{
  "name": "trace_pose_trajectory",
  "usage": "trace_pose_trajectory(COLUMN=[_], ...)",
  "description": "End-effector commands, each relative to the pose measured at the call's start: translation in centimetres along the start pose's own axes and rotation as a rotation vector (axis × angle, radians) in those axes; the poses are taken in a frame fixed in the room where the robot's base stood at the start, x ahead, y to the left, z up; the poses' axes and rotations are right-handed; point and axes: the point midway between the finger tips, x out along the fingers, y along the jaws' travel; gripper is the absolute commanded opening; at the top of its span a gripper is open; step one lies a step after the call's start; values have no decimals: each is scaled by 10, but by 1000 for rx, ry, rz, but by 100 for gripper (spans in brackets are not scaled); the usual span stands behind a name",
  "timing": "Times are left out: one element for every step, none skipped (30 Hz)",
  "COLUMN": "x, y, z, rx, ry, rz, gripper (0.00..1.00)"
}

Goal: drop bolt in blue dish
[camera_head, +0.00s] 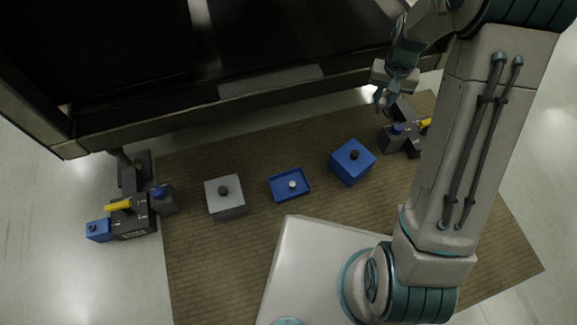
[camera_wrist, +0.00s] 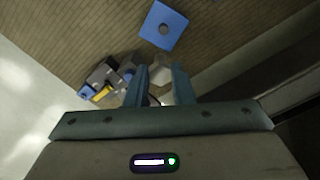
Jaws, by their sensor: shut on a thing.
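The blue dish (camera_head: 276,197) is a shallow rectangular tray on the brown mat, in the middle of the head view. A small pale round piece (camera_head: 292,184) lies in it. My gripper (camera_head: 380,102) is up and to the right of the dish, above the far right part of the mat near the dark bench. In the wrist view its two fingers (camera_wrist: 159,72) are closed around a pale grey piece (camera_wrist: 160,75), which seems to be the bolt; its shape is mostly hidden. The dish does not show in the wrist view.
A blue box (camera_head: 345,172) with a dark knob stands right of the dish, and a grey box (camera_head: 227,205) stands left of it. Dark fixtures with yellow and blue parts stand at left (camera_head: 132,222) and right (camera_head: 402,142). The dark bench (camera_head: 270,85) edges the mat behind.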

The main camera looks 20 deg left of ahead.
Motion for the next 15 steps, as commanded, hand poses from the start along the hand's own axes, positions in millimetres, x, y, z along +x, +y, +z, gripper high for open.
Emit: trace_pose_trajectory(x=[19, 29, 44, 55, 66, 82, 94, 106, 122, 135, 147, 164, 176, 189, 205], y=[-21, -33, -48, -59, -70, -85, -96, -107, -121, -130, -140, -151, -159, -167, -176], z=[0, 0, 0, 1, 2, 5, 7, 10, 14, 18, 22, 29, 34, 39, 47], rx=[-2, 5, 16, 26, 35, 50, 60, 72, 89, 102, 116, 134, 147, 161, 179], ry=[-7, -8, -8, -7, -8, -8, -8, -8, -7, -6, -7, -7, -6, -6, -6], rz=[3, 3, 4, 5, 5, 6, 7, 7, 7, 7, 8, 8, 8, 8, 8], gripper=[1, 1, 1, 1, 1, 1, 1, 1, 1, 1, 1, 1, 1, 1, 1])
